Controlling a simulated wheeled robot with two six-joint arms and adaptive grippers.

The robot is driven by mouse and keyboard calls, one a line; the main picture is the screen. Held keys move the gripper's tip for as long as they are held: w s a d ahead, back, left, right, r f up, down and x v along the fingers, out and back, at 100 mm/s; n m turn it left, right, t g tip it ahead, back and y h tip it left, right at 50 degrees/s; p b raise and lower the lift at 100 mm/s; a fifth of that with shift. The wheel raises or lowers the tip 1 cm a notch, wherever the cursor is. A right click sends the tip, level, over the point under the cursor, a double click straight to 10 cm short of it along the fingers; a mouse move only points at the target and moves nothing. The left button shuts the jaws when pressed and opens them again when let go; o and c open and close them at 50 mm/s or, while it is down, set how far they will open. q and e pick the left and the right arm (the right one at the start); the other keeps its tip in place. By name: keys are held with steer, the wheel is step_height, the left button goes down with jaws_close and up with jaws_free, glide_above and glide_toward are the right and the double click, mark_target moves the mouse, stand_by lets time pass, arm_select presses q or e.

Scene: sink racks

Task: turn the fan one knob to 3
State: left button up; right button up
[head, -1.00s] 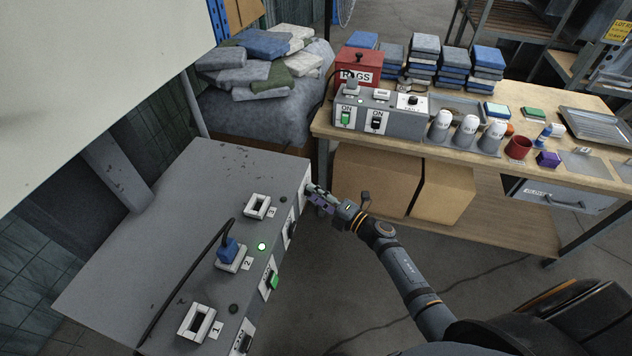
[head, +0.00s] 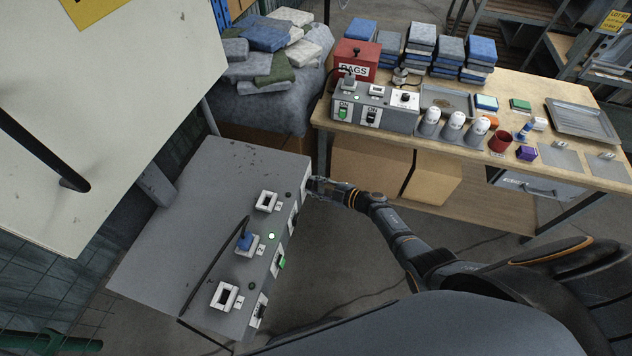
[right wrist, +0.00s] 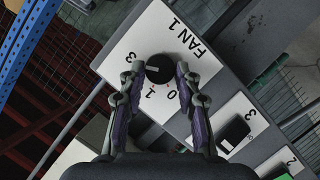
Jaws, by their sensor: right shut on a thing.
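The fan one knob (right wrist: 159,69) is a round black knob on a white plate marked FAN 1 (right wrist: 186,37), seen in the right wrist view. A small light mark shows on its face; its exact setting is hard to read. The digit 3 is to the left of the knob, and 1 and 0 are below it. My right gripper (right wrist: 158,74) has one finger on each side of the knob and is shut on it. In the head view my right gripper (head: 314,187) is at the far end of the grey box's side face, hiding the knob. My left gripper is out of view.
The grey box (head: 190,200) has sockets on top, a blue plug (head: 245,240), a lit green light and side switches, one green (head: 281,262). A workbench (head: 455,150) behind holds a smaller switch box, cups and cloth stacks. A pale panel fills the upper left.

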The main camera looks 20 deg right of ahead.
steer(key=shift+m+g+p, duration=0.4)
steer(key=shift+m, duration=0.1)
stand_by(0.3)
steer(key=o, duration=1.1)
steer(key=shift+o, duration=0.2)
steer(key=shift+w, duration=0.1)
steer(key=v, duration=1.2)
steer(key=shift+d, duration=0.15)
steer(key=shift+f, duration=0.15)
steer(key=shift+f, duration=0.1)
